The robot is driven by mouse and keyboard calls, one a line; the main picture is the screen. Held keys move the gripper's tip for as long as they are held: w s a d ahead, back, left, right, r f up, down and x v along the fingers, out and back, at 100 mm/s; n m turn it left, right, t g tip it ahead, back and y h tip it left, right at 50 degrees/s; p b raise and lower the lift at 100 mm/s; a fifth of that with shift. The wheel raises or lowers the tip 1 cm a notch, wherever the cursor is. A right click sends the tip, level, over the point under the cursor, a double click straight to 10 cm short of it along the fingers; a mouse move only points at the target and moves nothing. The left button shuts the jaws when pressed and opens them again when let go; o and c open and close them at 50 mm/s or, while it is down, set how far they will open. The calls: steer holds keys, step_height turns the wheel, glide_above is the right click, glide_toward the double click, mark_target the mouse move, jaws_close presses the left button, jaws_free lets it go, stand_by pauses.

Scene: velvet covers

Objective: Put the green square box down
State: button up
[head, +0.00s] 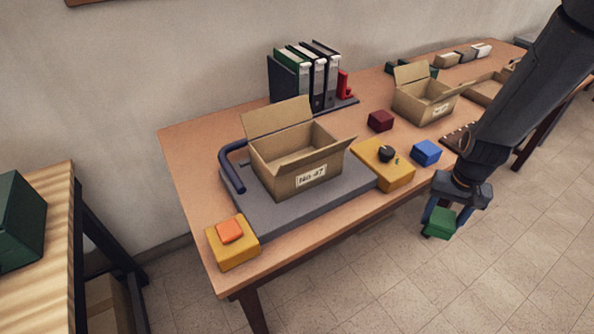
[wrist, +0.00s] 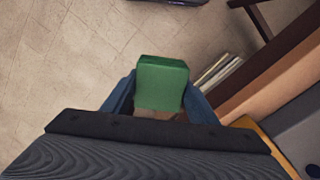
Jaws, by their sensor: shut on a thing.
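The green square box (head: 440,222) is held between the two blue fingers of my gripper (head: 436,214). It hangs in the air in front of the table's front edge, with the tiled floor behind it in the head view. In the wrist view the green box (wrist: 162,84) sits between the fingertips, with floor tiles beyond it and the table edge to the right. My gripper is shut on the box. The box touches nothing else that I can see.
The wooden table (head: 200,150) bears an open carton marked No. 47 (head: 290,160) on a grey platform (head: 335,193), another open carton (head: 425,100), a blue box (head: 426,152), a dark red box (head: 380,120), yellow blocks (head: 233,250) and binders (head: 308,75). Bare tabletop shows around the dark red box.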

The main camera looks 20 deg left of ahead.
mark_target(447, 222)
steer(key=shift+s+d+f+n, duration=0.3)
steer(key=shift+d+f, duration=0.45)
steer(key=shift+d, duration=0.05)
steer(key=r+p, duration=0.2)
steer(key=shift+s+a+r, duration=0.2)
steer(key=shift+r, duration=0.1)
steer(key=shift+s+a+r+p, duration=0.1)
steer(key=shift+s+r+p, duration=0.15)
steer(key=shift+r+p, duration=0.5)
steer(key=s+a+r, duration=0.7)
steer(key=s+a, duration=0.2)
steer(key=a, duration=0.5)
steer(key=s+a+r+n, duration=0.1)
steer(key=s+a+r, duration=0.6)
steer(key=s+a, duration=0.3)
steer(key=s+a+r, duration=0.8)
steer(key=s+a, duration=0.1)
steer(key=a, duration=0.9)
steer(key=shift+s, duration=0.3)
steer(key=shift+r, duration=0.1)
